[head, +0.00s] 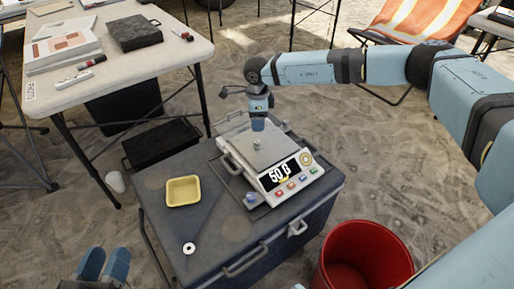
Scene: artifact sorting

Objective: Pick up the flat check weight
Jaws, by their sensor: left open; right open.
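The flat check weight (189,248), a pale disc with a dark centre, lies on the dark case top near its front left edge. My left gripper (104,266) is open and empty at the bottom left, left of the case and apart from the disc. My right gripper (259,124) points down over the scale pan, well away from the disc. A small grey weight (258,144) is on the pan just below its fingertips. I cannot tell whether they touch it.
A shallow yellow tray (184,179) sits on the case (212,224), behind the disc. A small knob-like item (250,197) is by the scale's front left corner. A red bucket (364,231) stands at front right. A white table (140,75) is at back left.

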